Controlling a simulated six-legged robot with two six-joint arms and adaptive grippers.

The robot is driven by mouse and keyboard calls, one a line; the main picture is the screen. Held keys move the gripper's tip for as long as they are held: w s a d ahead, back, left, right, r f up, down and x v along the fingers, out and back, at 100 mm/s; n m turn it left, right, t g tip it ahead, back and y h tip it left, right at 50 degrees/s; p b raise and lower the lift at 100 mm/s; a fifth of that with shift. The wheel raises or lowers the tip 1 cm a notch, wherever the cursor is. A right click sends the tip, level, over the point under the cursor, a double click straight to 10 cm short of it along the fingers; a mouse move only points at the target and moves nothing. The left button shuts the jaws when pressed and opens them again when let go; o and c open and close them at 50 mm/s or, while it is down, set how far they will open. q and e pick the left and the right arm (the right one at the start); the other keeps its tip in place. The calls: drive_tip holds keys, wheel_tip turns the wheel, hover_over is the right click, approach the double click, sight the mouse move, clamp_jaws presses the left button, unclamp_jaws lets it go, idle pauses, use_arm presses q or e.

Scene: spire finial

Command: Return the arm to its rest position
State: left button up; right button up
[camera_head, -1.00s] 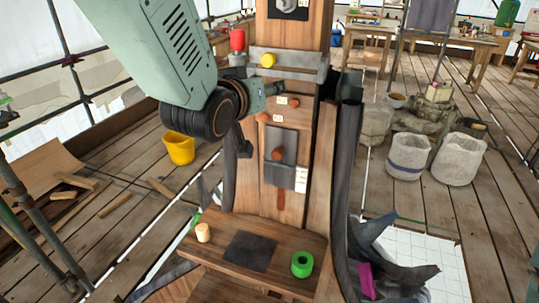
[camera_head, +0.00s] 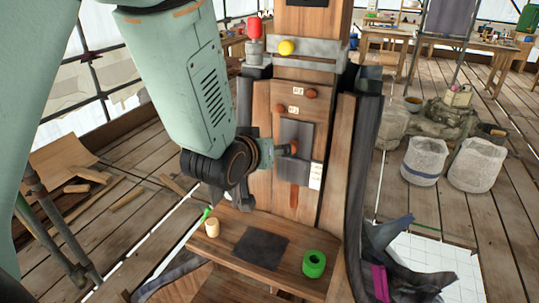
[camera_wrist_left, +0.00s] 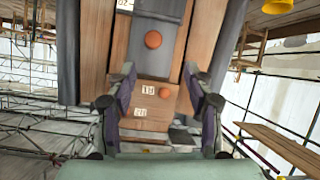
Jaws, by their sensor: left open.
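My left arm comes in from the upper left in the head view. Its gripper (camera_head: 277,150) is in front of the wooden spire post (camera_head: 265,100), beside the orange knob (camera_head: 293,148) on a grey plate; its fingers are partly hidden there. In the left wrist view the gripper (camera_wrist_left: 160,72) is open, its two fingers apart with nothing held between them. The post looks upside down there, and an orange knob (camera_wrist_left: 153,40) shows beyond the fingertips. Contact with the post cannot be told. My right gripper is not in view.
A wooden shelf below the post holds a pale cylinder (camera_head: 211,227), a dark square (camera_head: 260,247) and a green ring (camera_head: 314,263). A grey collar (camera_head: 310,63) with red and yellow knobs crosses the post above. White sacks (camera_head: 424,160) stand on the plank floor at right.

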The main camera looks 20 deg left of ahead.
use_arm(q)
drive_tip(key=shift+s+f, duration=0.15)
drive_tip(key=shift+f, duration=0.1)
idle(0.4)
drive_tip(key=s+f+m+g+b, duration=0.1)
drive_tip(key=s+f+g+b, duration=0.3)
drive_tip(key=f, duration=0.6)
drive_tip(key=s+a+f+m+g+b, duration=0.1)
drive_tip(key=s+f, duration=0.6)
drive_tip(key=f, duration=0.3)
drive_tip(key=s+f+g+b, duration=0.25)
drive_tip(key=s+f, duration=0.25)
drive_tip(key=f, duration=0.4)
drive_tip(key=s+f+g+b, duration=0.5)
drive_tip(key=s+f+b, duration=0.3)
drive_tip(key=s+f, duration=1)
drive_tip(key=shift+s+a, duration=0.35)
drive_tip(key=shift+s, duration=0.75)
drive_tip(key=shift+s+r, duration=0.1)
